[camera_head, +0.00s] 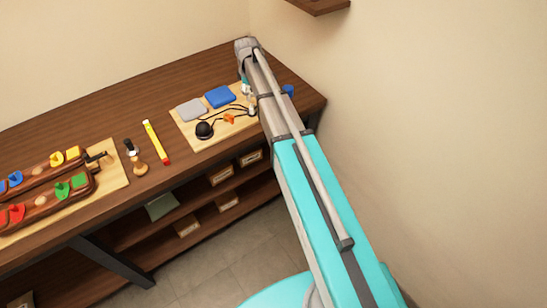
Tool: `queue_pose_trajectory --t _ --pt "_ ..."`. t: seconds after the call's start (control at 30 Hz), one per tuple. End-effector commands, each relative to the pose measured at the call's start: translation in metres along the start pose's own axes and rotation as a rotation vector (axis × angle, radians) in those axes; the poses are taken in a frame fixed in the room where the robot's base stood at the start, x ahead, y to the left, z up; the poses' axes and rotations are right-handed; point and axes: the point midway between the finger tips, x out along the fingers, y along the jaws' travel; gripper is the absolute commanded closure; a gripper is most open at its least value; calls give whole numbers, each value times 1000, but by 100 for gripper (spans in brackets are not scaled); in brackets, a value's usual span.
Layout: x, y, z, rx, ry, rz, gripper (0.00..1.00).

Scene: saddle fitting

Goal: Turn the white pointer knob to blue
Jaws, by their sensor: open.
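My gripper (248,92) hangs below my wrist at the right end of the table, over the right edge of a pale wooden board (186,138). It is small in the picture and partly covered by my arm; it is open. I cannot pick out the white pointer knob for certain; small pale parts show close under my gripper, and which belong to a knob is unclear. A blue pad (220,97) lies on the board to the left of my gripper. A blue item (288,90) shows just right of my arm, partly hidden.
The pale board also bears a grey pad (191,110), a black ball (204,130) with dark cords and a small orange piece (229,119). Left are a yellow stick (155,141), a wooden-handled tool (139,167) and a board (115,178) with coloured pieces. The wall rises close on the right.

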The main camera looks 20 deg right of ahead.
Motion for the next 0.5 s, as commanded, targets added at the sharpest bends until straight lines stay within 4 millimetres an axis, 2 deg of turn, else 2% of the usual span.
queue_pose_trajectory --t 0.03,0.5 --pt "-9 0 0 0 0 0 40" --pt "-47 0 0 0 0 0 40"
